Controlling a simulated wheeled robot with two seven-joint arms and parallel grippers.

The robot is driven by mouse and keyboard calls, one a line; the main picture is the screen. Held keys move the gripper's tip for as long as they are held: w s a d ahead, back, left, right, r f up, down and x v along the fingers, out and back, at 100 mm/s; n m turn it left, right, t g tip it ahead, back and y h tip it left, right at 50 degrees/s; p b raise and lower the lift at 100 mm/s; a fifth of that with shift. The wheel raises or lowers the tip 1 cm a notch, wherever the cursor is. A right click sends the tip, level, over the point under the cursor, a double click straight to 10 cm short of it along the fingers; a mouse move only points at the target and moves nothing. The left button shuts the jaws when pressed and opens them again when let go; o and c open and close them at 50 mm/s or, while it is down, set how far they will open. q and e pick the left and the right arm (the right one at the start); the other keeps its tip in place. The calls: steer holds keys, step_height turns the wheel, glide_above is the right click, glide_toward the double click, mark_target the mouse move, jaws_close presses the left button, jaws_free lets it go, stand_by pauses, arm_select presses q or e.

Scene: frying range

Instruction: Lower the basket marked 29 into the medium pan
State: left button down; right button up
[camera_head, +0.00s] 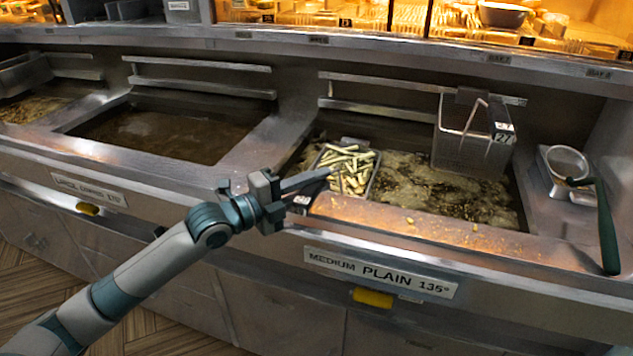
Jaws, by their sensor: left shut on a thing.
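My left gripper (278,190) is shut on the handle (306,181) of a wire basket (374,178) full of pale fries. The basket is over the left part of the medium pan (480,208), labelled "MEDIUM PLAIN 135°", low and close to the bubbling oil. I cannot tell how deep its bottom sits. A second basket (466,140), marked 27, hangs on the rail behind the pan's right part. My right gripper is not in view.
A pan of dark oil (160,135) lies to the left, with another farther left. A round strainer with a green handle (606,225) rests on the right ledge. Rails (400,112) run behind the pan. Crumbs lie on the front ledge.

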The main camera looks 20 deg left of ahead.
arm_select(q)
steer(key=shift+f+b, duration=0.3)
steer(key=shift+f, duration=0.1)
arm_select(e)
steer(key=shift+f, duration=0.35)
arm_select(q)
steer(key=c, duration=1.5)
jaws_free()
steer(key=shift+c, duration=0.2)
steer(key=shift+f, duration=0.15)
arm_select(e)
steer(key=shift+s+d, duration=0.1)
arm_select(q)
steer(key=b+v, duration=0.3)
steer(key=v, duration=1.4)
steer(key=shift+s, duration=0.2)
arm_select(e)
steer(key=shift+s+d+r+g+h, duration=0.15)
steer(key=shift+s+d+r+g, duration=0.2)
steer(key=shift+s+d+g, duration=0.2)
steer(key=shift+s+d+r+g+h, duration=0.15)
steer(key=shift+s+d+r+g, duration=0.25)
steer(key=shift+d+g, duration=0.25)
arm_select(q)
steer(key=shift+a, duration=0.15)
